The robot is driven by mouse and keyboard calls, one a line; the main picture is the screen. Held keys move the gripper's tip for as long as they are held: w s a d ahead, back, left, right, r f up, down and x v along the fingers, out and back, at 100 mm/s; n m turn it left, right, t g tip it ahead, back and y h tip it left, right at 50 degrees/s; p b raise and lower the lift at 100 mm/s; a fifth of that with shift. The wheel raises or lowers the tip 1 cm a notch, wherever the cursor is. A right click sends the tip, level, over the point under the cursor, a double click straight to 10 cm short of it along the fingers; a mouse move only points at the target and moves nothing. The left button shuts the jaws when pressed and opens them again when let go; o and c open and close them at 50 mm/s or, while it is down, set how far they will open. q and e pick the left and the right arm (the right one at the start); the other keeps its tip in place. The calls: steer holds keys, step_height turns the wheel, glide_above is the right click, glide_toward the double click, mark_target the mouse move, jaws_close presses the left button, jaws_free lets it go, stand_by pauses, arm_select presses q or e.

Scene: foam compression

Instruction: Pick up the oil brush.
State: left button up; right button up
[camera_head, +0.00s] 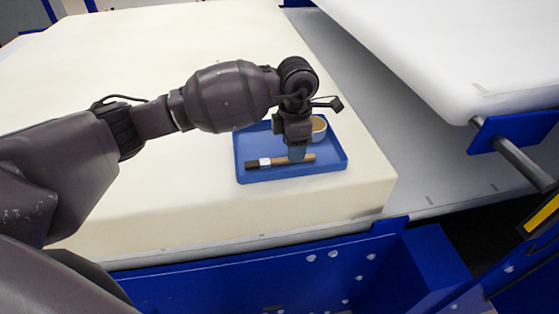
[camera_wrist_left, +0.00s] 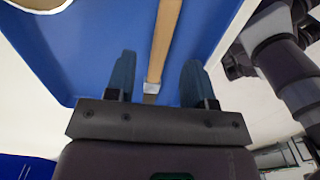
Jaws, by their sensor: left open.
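The oil brush (camera_head: 306,158) lies in the blue tray (camera_head: 245,178), with its dark bristles and pale ferrule toward the left and its wooden handle toward the right. My left gripper (camera_head: 297,154) points down over the handle. In the left wrist view the wooden handle (camera_wrist_left: 165,40) runs between the two open, blue-tipped fingers of my left gripper (camera_wrist_left: 158,80), with a visible gap on both sides. The bristles are hidden there behind the gripper body. My right gripper does not show.
A round container (camera_head: 319,128) stands in the tray behind the brush, partly hidden by my left gripper. The tray rests near the front right corner of a large cream foam block (camera_head: 150,50). A white slab (camera_head: 470,50) overhangs at the right. Blue machine framing lies in front.

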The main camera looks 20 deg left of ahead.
arm_select(q)
steer(key=shift+f, duration=1.45)
jaws_close()
steer(key=shift+r, duration=0.1)
step_height(320, 180, up, 20)
steer(key=shift+p, duration=0.35)
